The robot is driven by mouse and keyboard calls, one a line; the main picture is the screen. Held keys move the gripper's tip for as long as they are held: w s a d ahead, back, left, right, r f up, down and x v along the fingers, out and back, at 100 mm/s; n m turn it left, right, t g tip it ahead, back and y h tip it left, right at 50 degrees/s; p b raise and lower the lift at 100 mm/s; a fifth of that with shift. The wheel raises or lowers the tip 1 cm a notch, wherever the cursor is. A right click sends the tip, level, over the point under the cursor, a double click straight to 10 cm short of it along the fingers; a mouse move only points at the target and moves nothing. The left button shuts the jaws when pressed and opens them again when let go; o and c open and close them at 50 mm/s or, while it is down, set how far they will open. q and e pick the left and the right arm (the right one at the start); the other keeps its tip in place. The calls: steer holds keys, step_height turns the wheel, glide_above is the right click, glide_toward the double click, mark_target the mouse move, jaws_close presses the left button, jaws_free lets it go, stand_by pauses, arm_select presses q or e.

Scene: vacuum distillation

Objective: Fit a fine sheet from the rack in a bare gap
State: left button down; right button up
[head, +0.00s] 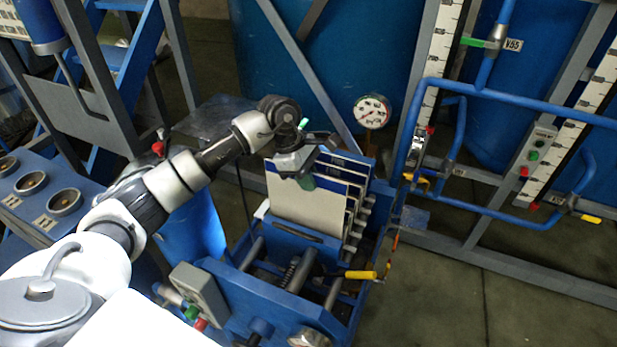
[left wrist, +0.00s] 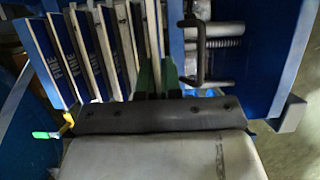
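My left gripper (head: 304,181) is over the top edge of the nearest pale sheet (head: 300,208) in the head view. In the left wrist view its green fingers (left wrist: 156,80) stand on either side of one sheet's edge (left wrist: 155,40); whether they press on it I cannot tell. Several more sheets stand upright in a row behind the near one. In the left wrist view, the sheets at the left, such as the fine sheet (left wrist: 43,62), carry "FINE" on blue bands. The blue frame (head: 263,295) holds the row. My right gripper is not in view.
A yellow-handled lever (head: 360,275) and metal rods lie at the near side of the frame. A control box (head: 200,295) with green and red buttons is at its left. A pressure gauge (head: 372,111) and blue pipes (head: 480,205) stand behind and right. The floor at right is clear.

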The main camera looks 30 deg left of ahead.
mark_target(292, 184)
arm_select(q)
step_height(292, 184, down, 13)
steer(key=b, duration=1)
steer(key=c, duration=1.4)
jaws_free()
steer(key=shift+w+a+r+b, duration=0.1)
steer(key=shift+a+r+b, duration=0.05)
steer(key=shift+r+b, duration=0.2)
steer(key=shift+o, duration=0.8)
steer(key=v, duration=1)
steer(key=shift+r+b, duration=0.1)
steer(key=shift+b, duration=0.2)
